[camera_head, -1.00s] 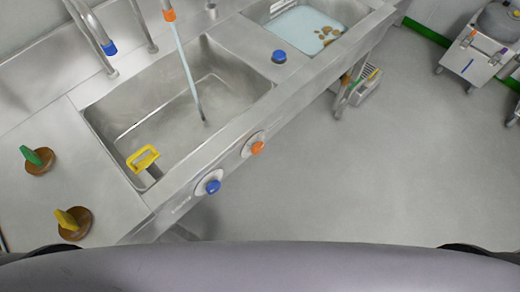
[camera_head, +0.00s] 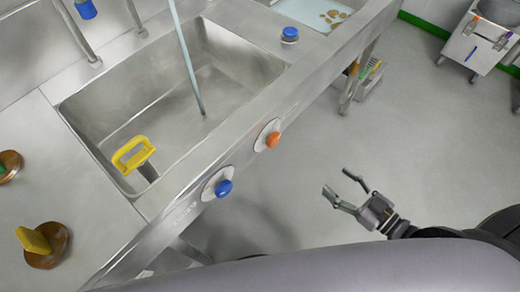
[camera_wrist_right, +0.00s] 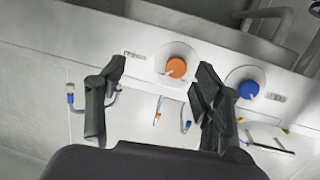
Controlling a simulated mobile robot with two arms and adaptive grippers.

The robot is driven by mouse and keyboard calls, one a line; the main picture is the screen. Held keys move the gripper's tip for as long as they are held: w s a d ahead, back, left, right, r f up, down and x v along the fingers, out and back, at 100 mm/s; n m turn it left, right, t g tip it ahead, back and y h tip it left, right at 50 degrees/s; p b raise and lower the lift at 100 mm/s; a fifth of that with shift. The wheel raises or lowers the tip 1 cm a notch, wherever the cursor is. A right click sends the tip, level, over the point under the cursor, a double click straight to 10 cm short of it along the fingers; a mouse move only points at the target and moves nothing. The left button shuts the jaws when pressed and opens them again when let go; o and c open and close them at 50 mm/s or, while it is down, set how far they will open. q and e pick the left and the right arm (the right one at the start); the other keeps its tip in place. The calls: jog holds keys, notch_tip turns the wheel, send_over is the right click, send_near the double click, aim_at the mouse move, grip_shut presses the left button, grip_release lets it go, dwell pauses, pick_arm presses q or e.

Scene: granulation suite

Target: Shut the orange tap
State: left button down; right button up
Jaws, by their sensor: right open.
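The orange tap (camera_head: 273,139) is a round knob on a pale disc on the sink's front panel. It also shows in the right wrist view (camera_wrist_right: 176,67), beyond and between my fingertips. A pale stream of water (camera_head: 186,60) falls into the sink basin (camera_head: 130,105); the spout it comes from is out of the picture now. My right gripper (camera_head: 336,180) is open and empty, in front of the panel, to the right of and below the orange tap in the head view, apart from it. It also shows in the right wrist view (camera_wrist_right: 160,76). My left gripper is not in view.
A blue knob (camera_head: 223,188) sits beside the orange one on the panel. A yellow handle (camera_head: 133,153) stands in the sink, and a blue button (camera_head: 290,34) is on the rim. A cart (camera_head: 478,45) stands far right. The floor between is clear.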

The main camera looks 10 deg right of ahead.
aim_at(276, 142)
jog(key=a+r+n+y, duration=0.1)
jog(key=a+r+y, duration=0.2)
jog(key=a+r, duration=0.1)
jog(key=x, duration=1.7)
jog(key=shift+r, duration=0.1)
jog(key=shift+c, duration=0.2)
jog(key=c, duration=1.1)
